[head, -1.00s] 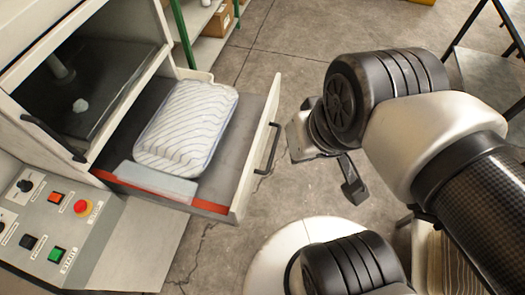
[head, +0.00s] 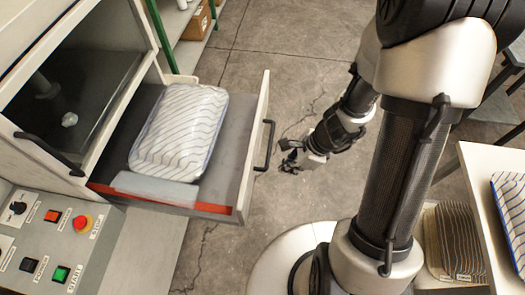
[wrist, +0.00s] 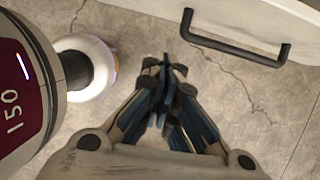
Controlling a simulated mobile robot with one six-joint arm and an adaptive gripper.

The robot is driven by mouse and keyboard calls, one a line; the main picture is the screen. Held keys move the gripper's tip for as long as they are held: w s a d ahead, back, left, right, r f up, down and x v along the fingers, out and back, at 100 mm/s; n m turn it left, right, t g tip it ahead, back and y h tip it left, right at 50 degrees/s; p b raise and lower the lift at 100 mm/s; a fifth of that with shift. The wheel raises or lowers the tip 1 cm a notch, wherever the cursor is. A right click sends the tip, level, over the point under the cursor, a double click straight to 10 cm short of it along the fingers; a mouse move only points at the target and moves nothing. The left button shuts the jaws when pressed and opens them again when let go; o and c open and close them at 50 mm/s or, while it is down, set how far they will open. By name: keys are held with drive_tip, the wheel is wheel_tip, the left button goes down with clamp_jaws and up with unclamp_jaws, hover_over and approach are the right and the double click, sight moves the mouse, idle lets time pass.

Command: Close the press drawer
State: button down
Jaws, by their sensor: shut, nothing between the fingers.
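The press drawer (head: 232,208) is pulled out to the right of the press, with a white striped pillow (head: 178,130) lying in it. Its dark handle (head: 265,146) is on the outer front face. The handle (wrist: 237,45) also shows at the top right of the wrist view, beside the white drawer front (wrist: 215,12). My gripper (head: 288,158) is just right of the handle and apart from it. In the wrist view my gripper (wrist: 165,72) has its fingers together and empty, over the floor.
A control panel (head: 48,235) with a red stop button and a green start button is at the lower left. The press chamber (head: 75,100) above the drawer has a dark window. A table (head: 475,185) with a striped pillow (head: 510,205) is at the right. Open floor lies beyond the drawer.

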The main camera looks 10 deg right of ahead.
drive_tip(key=w+a+f+b, duration=0.2)
drive_tip(key=a+f+b, duration=0.4)
drive_tip(key=f, duration=0.3)
drive_tip(key=shift+w+a+f, duration=0.15)
drive_tip(key=shift+a+f, duration=0.2)
drive_tip(key=shift+a, duration=0.25)
